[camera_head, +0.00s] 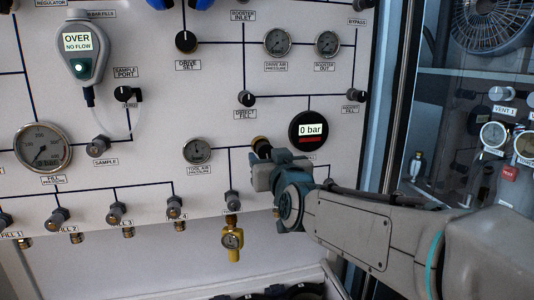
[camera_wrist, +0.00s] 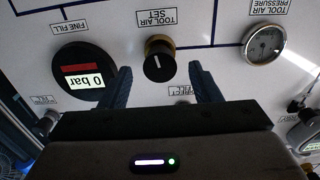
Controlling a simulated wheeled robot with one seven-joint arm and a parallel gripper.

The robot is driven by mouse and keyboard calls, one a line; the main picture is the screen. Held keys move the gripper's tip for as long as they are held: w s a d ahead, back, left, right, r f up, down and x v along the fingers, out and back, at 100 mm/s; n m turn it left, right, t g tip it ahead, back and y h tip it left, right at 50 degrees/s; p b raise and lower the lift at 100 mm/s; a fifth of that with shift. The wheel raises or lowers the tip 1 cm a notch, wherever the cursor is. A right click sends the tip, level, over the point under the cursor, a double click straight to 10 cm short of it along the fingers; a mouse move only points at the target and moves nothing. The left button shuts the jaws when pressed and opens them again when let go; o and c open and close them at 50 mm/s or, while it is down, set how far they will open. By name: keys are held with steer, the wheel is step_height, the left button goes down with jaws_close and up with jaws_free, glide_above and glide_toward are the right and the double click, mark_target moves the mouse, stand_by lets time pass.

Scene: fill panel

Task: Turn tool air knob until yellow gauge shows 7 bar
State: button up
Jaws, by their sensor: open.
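The tool air set knob (camera_wrist: 159,62) is black with a brass-coloured collar and a white pointer line. Its label reads upside down in the wrist view. In the head view the knob (camera_head: 261,144) is partly hidden by my gripper (camera_head: 264,163). In the wrist view my open gripper (camera_wrist: 160,78) has one finger on each side of the knob's near edge, with gaps to both sides. The yellow gauge (camera_head: 232,239) hangs below the panel on a yellow fitting; its reading is too small to tell.
The tool air pressure gauge (camera_head: 197,150) is left of the knob in the head view. A round display (camera_head: 308,130) reading 0 bar is close on the right. Several fill valves line the panel's lower edge. A handheld meter (camera_head: 83,50) reads OVER, NO FLOW.

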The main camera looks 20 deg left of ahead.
mark_target(265, 151)
steer(key=shift+x, duration=1.4)
steer(key=c, duration=1)
steer(key=shift+f+m+b, duration=0.2)
steer(key=shift+m+b, duration=0.3)
steer(key=shift+b, duration=0.25)
steer(key=shift+r+m+b, duration=0.2)
steer(key=shift+m+b, duration=0.35)
steer(key=shift+m, duration=0.25)
steer(key=o, duration=1)
steer(key=shift+s, duration=0.1)
